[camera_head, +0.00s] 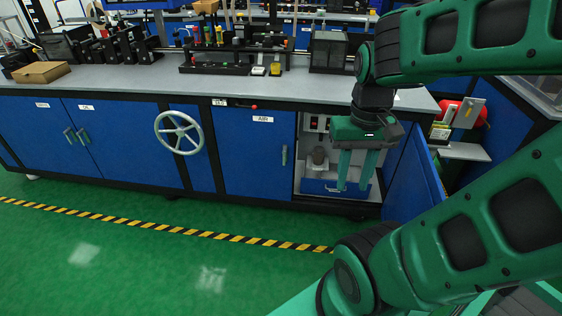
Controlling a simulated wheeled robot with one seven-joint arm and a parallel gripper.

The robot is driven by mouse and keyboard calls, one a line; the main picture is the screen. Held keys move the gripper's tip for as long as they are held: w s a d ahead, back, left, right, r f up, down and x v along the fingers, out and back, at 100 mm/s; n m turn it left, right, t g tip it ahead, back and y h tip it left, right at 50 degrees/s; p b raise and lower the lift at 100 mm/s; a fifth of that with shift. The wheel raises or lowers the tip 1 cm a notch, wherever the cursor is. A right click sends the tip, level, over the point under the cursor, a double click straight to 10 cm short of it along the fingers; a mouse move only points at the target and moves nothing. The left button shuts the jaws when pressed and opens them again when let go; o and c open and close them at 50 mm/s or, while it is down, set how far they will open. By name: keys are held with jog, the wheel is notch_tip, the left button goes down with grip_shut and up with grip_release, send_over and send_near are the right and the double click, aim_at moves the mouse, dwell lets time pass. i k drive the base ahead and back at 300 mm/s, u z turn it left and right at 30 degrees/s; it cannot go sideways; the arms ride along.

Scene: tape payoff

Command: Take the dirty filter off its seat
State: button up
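A small grey-beige rounded part (318,158), possibly the dirty filter, is inside the open cabinet compartment (298,170). It is too small to tell its surface or how it sits on its seat. My gripper (353,187) points down in front of the compartment, to the right of that part in the picture. Its two green fingers are apart, with nothing visible between them. The gripper and its fingers hide the right part of the compartment.
A blue door (415,185) stands open to the right of the compartment. A blue panel or bin (318,187) is low inside it. A handwheel (180,132) juts from the cabinet front on the left. The worktop (130,80) carries several tools. The green floor (150,260) is clear.

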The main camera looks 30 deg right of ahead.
aim_at(318, 153)
jog(key=u, duration=1.65)
jog(key=i, duration=2.05)
jog(key=z, duration=3.65)
